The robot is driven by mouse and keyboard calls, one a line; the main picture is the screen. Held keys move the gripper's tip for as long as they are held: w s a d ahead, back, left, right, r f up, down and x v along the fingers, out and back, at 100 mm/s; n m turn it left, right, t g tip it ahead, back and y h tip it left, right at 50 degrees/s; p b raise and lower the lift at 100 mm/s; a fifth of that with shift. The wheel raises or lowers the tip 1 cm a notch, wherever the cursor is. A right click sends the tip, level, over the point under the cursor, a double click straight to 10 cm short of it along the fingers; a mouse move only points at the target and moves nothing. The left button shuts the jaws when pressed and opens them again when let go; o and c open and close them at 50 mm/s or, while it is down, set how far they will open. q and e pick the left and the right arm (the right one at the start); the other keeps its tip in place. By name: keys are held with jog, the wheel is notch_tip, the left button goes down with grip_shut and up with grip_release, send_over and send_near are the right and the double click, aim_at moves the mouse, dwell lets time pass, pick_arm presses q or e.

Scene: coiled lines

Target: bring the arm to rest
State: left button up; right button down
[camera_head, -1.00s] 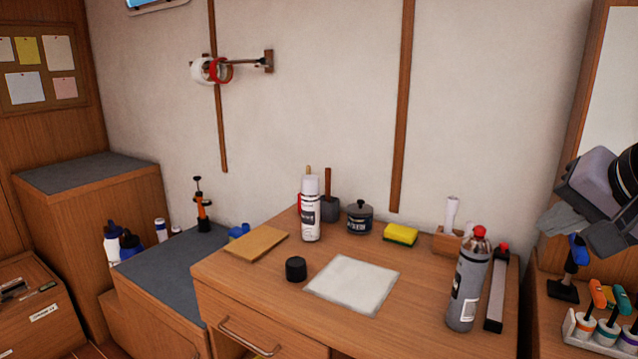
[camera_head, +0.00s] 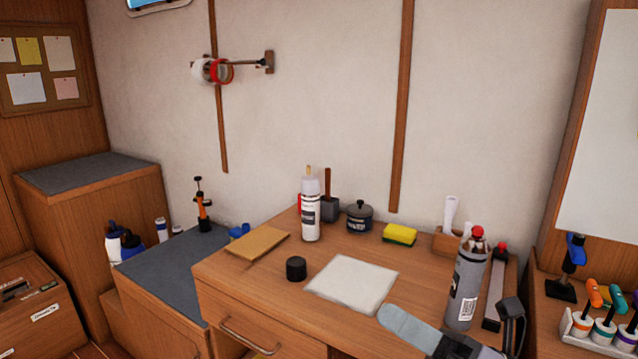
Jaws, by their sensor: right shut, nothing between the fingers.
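My right gripper (camera_head: 394,317) is low in the head view, in front of the worktop's near right edge. Its pale grey fingers point left and are shut with nothing between them. The dark part of my right arm shows at the bottom right, close to a grey spray bottle (camera_head: 466,285) with a red cap. I cannot tell whether it touches the bottle. My left gripper is not in view.
The wooden worktop (camera_head: 245,290) holds a white spray can (camera_head: 310,212), a black cap (camera_head: 296,269), a dark jar (camera_head: 359,217), a yellow sponge (camera_head: 399,235) and a tan board (camera_head: 257,243). A rack of colourful-handled tools (camera_head: 604,328) stands at the right. Tape rolls (camera_head: 219,70) hang on the wall.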

jog(key=d+f+m+t+h, duration=0.4)
jog(key=f+m+h, duration=0.35)
jog(key=m, duration=0.45)
jog(key=d+f+m+t+h, duration=0.4)
jog(key=f+m+h, duration=0.2)
jog(key=f+m, duration=0.5)
jog(key=s+d+f+m+g+h, duration=0.2)
jog(key=s+f+m+g+h, duration=0.2)
jog(key=s+f+m, duration=0.9)
notch_tip(320, 180, down, 4)
jog(key=m+g, duration=0.2)
jog(key=g, duration=0.1)
jog(key=shift+d+f, duration=0.2)
jog(key=shift+d, duration=0.1)
